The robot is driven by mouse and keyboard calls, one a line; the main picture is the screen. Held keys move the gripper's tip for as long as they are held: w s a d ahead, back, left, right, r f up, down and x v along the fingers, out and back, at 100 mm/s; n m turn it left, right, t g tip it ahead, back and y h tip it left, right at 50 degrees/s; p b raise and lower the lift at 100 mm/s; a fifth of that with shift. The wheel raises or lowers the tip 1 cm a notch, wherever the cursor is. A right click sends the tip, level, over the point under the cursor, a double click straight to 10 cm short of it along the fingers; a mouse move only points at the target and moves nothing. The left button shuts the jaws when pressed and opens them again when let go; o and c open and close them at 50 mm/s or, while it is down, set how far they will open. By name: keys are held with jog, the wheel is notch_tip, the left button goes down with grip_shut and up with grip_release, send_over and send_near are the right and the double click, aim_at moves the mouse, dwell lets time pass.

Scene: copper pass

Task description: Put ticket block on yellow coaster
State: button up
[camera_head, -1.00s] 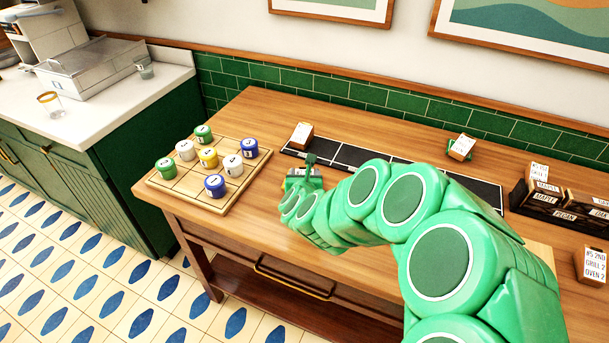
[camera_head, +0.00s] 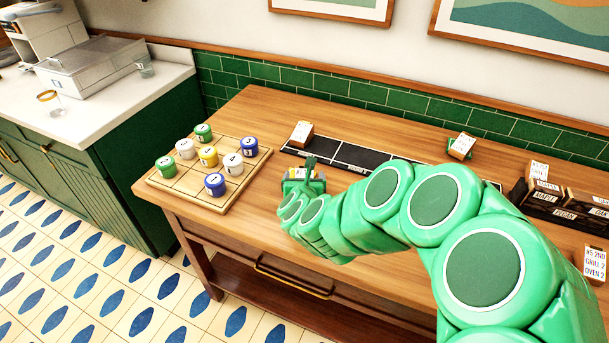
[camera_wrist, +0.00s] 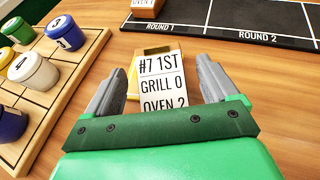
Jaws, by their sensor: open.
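A wooden ticket block with a white card reading "#7 1ST GRILL 0 OVEN 2" (camera_wrist: 162,80) stands on the table in the wrist view. A yellow edge, likely the yellow coaster (camera_wrist: 133,84), shows at its left side and seems to lie under it; most of it is hidden. My gripper (camera_wrist: 159,70) is open, with one finger on each side of the block and a visible gap at the left finger. In the head view my gripper (camera_head: 304,175) is low over the table, with a bit of yellow beside it; the block is mostly hidden there.
A wooden grid board (camera_head: 226,192) with several coloured pots lies to the left. A black strip marked with rounds (camera_head: 350,155) lies behind, with another ticket block (camera_head: 301,134) at its left end. More ticket blocks (camera_head: 461,146) and a dark holder (camera_head: 545,205) are to the right.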

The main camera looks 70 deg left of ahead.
jog(key=shift+v, duration=4.4)
